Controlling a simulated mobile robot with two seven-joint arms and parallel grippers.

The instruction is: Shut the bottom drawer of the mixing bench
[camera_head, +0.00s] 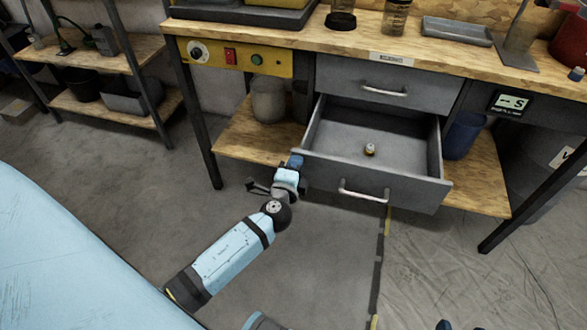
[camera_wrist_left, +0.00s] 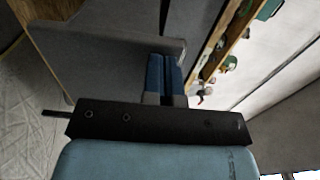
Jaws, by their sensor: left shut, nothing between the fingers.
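The mixing bench (camera_head: 335,38) has a grey bottom drawer (camera_head: 330,178) that stands pulled well out. Its front panel carries a silver bar handle (camera_head: 363,192). A small jar-like item (camera_head: 370,149) lies on the drawer floor. The top drawer (camera_head: 385,80) above it is closed. My left gripper (camera_head: 295,162) is shut and empty at the left end of the bottom drawer's front. In the left wrist view its blue fingers (camera_wrist_left: 166,76) are together beside a grey panel (camera_wrist_left: 110,55). I cannot tell whether they touch it.
A grey bucket (camera_head: 268,99) stands on the lower shelf left of the drawer, and a blue bin (camera_head: 462,134) stands right of it. Dark bench legs (camera_head: 193,110) flank this space. The floor (camera_head: 330,250) before the drawer is clear.

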